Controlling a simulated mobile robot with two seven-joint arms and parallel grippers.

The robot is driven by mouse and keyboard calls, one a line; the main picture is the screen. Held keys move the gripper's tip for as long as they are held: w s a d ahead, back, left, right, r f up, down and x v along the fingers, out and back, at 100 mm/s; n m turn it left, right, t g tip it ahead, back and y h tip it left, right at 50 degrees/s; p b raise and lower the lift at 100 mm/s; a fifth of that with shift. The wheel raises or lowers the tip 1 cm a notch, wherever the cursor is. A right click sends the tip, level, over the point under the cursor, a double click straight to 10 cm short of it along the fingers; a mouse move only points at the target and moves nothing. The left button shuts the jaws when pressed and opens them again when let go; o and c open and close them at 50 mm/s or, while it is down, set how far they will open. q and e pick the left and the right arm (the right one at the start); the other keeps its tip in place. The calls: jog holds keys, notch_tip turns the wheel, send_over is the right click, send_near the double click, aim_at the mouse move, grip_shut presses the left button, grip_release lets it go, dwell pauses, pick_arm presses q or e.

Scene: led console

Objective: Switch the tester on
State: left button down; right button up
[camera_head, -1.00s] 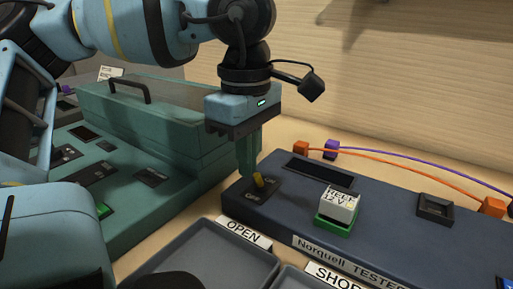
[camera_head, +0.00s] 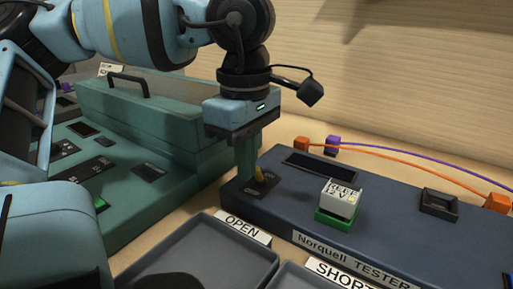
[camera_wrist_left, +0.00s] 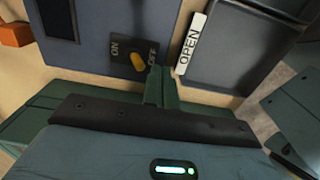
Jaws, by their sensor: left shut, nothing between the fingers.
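The tester (camera_head: 390,232) is a dark blue-grey console labelled "Norquell TESTER". Its small yellow switch lever (camera_head: 259,176) sits at the left end of its top. In the left wrist view the lever (camera_wrist_left: 138,61) lies between the printed words ON and OFF. My left gripper (camera_head: 246,181) is shut and empty, pointing down right beside the lever. In the left wrist view its fingertips (camera_wrist_left: 160,72) are at the OFF side, close to the lever; I cannot tell whether they touch. The fingers partly cover the OFF lettering in the head view. My right gripper is not in view.
A white relay block (camera_head: 340,198) sits on a green socket on the tester. Grey trays (camera_head: 205,262) labelled OPEN and SHORT lie in front. A green console (camera_head: 130,190) with a handled cover stands left. Orange and purple cables (camera_head: 420,165) run behind the tester.

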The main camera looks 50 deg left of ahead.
pick_arm(q)
jog(key=shift+f+b, duration=0.35)
jog(key=shift+f, duration=0.25)
jog(key=shift+w+a, duration=0.25)
jog(key=shift+w, duration=0.5)
jog(key=shift+w+a, duration=0.15)
jog(key=shift+w, duration=0.3)
jog(key=shift+s+r+p, duration=0.15)
jog(key=shift+r+p, duration=0.55)
jog(key=shift+r, duration=0.35)
jog(key=shift+s+r+p, duration=0.1)
jog(key=shift+r+p, duration=0.75)
jog(key=shift+r, duration=0.35)
notch_tip(320, 180, up, 2)
jog(key=shift+s+r+p, duration=0.15)
jog(key=shift+r+p, duration=0.1)
jog(key=shift+p, duration=0.75)
